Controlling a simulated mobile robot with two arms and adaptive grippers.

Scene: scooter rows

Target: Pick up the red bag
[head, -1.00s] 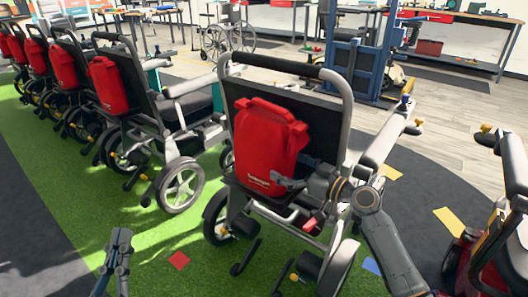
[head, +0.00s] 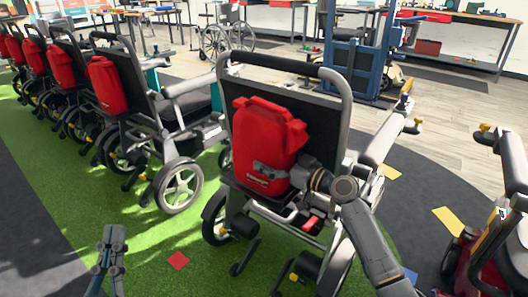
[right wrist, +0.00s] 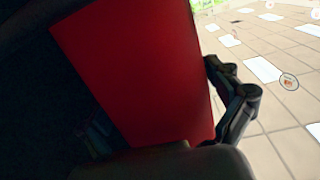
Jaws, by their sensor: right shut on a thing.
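The nearest red bag (head: 265,140) hangs upright against the black backrest of the closest mobility chair (head: 333,100). My right gripper (head: 266,171) is at the bag's lower right part, shut on it. In the right wrist view, the bag's red surface (right wrist: 140,75) fills the middle, with a dark gripper finger (right wrist: 235,100) along its right edge. The other finger is lost in the dark. My left gripper (head: 113,232) is low over the green floor, away from the bag; its finger gap is too small to judge.
More chairs with red bags (head: 108,86) stand in a row to the left. A red scooter (head: 490,240) is at the right edge. A blue rack (head: 350,72) and a wheelchair (head: 226,30) stand behind. Green floor (head: 130,215) is open at the front left.

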